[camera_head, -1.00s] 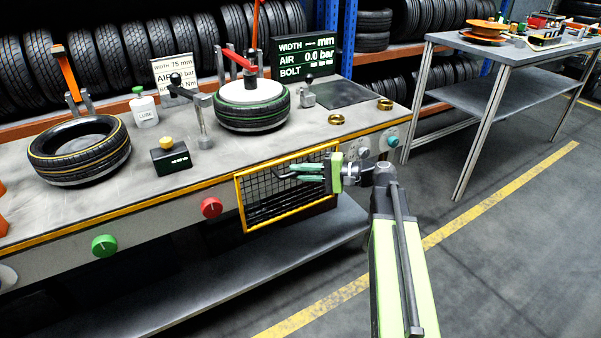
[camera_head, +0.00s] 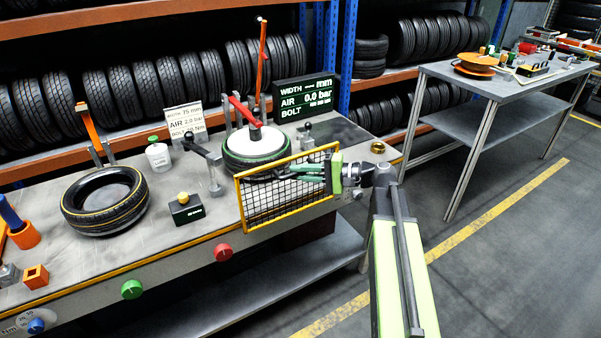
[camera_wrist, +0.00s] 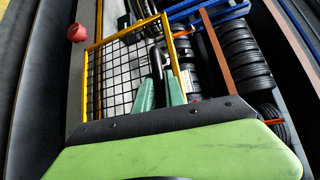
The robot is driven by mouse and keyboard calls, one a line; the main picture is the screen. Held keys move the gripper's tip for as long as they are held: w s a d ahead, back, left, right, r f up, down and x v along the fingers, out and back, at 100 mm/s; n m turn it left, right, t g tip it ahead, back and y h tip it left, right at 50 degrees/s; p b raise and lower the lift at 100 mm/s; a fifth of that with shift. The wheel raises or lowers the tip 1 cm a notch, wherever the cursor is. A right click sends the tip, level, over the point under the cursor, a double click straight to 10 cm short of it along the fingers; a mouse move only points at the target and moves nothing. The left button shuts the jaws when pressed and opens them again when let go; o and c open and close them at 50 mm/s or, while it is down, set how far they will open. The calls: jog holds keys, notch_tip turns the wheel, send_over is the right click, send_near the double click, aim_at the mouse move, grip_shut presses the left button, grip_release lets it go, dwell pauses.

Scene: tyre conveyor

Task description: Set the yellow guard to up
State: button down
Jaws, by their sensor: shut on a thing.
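The yellow guard (camera_head: 246,212) is a yellow-framed black mesh panel at the front edge of the bench. It stands raised, its top above the bench top and partly in front of the tyre with the white disc (camera_head: 256,148). My gripper (camera_head: 290,171) reaches in from the right with its green fingers at the guard's upper part, shut on the guard. In the wrist view the guard (camera_wrist: 90,85) fills the middle left, and the green fingers (camera_wrist: 161,92) meet at a dark bar by its frame. The exact grip is small and partly hidden.
The bench front carries a red button (camera_head: 223,252) and a green button (camera_head: 131,289). A second tyre (camera_head: 104,201) lies at the left, near a small black box with a yellow knob (camera_head: 185,208). A display (camera_head: 305,93) stands behind.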

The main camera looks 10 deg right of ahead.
jog(key=c, duration=1.4)
grip_release()
jog(key=p+v, duration=0.2)
jog(key=v, duration=1.5)
jog(key=shift+s+d, duration=0.15)
jog(key=shift+d, duration=0.05)
